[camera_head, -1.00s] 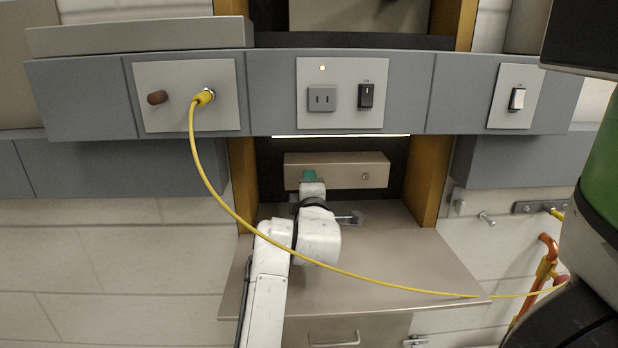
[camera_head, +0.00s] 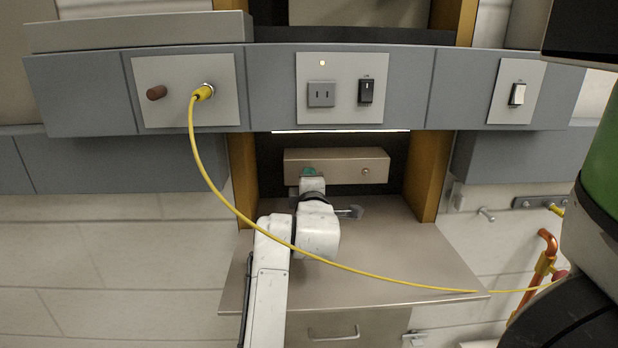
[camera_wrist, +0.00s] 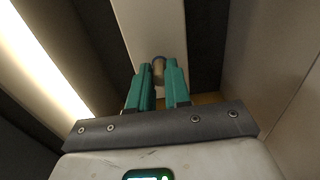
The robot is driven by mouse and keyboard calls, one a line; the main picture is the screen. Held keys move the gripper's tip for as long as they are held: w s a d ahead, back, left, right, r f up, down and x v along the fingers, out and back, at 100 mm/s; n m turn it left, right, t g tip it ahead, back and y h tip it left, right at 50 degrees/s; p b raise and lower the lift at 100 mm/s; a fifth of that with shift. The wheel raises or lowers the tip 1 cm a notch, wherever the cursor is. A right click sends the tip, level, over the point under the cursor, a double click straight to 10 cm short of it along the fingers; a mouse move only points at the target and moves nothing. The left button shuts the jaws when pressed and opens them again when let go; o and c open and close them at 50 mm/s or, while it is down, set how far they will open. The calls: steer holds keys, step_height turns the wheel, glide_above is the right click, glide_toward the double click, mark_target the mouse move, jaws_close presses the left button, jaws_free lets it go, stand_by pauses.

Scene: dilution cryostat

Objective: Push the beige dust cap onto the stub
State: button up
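My gripper (camera_head: 309,171) has teal fingers and is at the left end of the front of a metal box in the recess. In the wrist view its fingers (camera_wrist: 160,75) are close together on either side of a small brownish-beige round piece (camera_wrist: 159,70), which looks like the dust cap. It appears held between the fingertips, in front of the pale box face. The stub is not clearly visible; it may be hidden behind the cap and fingers. I cannot tell whether cap and stub touch.
The metal box (camera_head: 340,167) has a small round fitting (camera_head: 365,170) on its right side. A yellow cable (camera_head: 222,190) hangs from the panel across the front of my arm. A brown knob (camera_head: 156,93) is at upper left. The shelf (camera_head: 385,265) below is mostly clear.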

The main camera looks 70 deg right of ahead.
jaws_close()
steer(key=shift+b+v, duration=0.55)
steer(key=shift+v, duration=0.35)
steer(key=shift+b+v, duration=1.35)
steer(key=shift+v, duration=1.35)
